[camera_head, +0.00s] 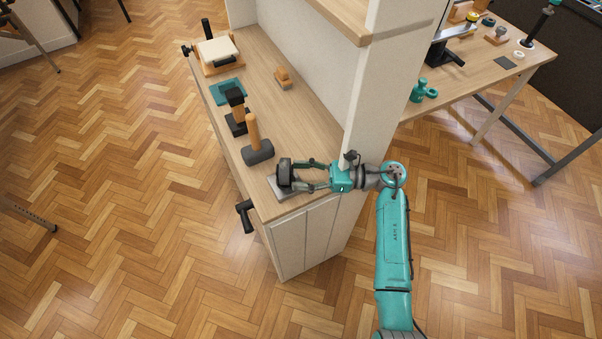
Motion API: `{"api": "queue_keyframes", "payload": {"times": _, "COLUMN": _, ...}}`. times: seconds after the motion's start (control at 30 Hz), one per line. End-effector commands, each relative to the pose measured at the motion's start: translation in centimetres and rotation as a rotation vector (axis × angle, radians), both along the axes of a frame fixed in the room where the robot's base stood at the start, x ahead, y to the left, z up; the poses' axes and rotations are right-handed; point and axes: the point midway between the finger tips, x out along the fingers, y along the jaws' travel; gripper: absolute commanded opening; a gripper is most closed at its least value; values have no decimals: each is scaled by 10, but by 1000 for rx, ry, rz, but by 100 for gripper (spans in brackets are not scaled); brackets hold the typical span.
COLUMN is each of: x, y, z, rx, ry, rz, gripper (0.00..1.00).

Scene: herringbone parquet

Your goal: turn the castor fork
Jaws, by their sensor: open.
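The castor (284,171) shows as a dark, upright wheel at the near end of the wooden counter. A light grey plate (277,190) lies beneath it on the counter top. The fork is too small and too much covered to make out clearly. My gripper (297,174) reaches in from the right, level with the castor. Its two fingers are apart, and their tips are at the castor's right side. I cannot tell whether they touch it.
A mallet (258,152) stands just behind-left of the castor. Beyond it are a black and orange tool (236,108), a teal tray (226,88) and a wooden block (283,78). A white post (385,85) rises close behind my gripper. A black handle (245,216) juts from the counter's left side.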

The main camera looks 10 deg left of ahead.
Motion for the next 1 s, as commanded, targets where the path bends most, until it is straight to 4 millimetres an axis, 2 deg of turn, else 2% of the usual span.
{"api": "queue_keyframes", "payload": {"times": 0.3, "x": 0, "y": 3, "z": 0, "rx": 0, "ry": 0, "rz": 0, "gripper": 54}}
{"api": "queue_keyframes", "payload": {"times": 0.37, "x": 0, "y": 3, "z": 0, "rx": 0, "ry": 0, "rz": 0, "gripper": 42}}
{"api": "queue_keyframes", "payload": {"times": 0.53, "x": 0, "y": 3, "z": 0, "rx": 0, "ry": 0, "rz": 0, "gripper": 0}}
{"api": "queue_keyframes", "payload": {"times": 0.8, "x": -1, "y": 2, "z": 0, "rx": 0, "ry": 0, "rz": -12, "gripper": 0}}
{"api": "queue_keyframes", "payload": {"times": 1.0, "x": -5, "y": 2, "z": 0, "rx": 0, "ry": 0, "rz": -83, "gripper": 0}}
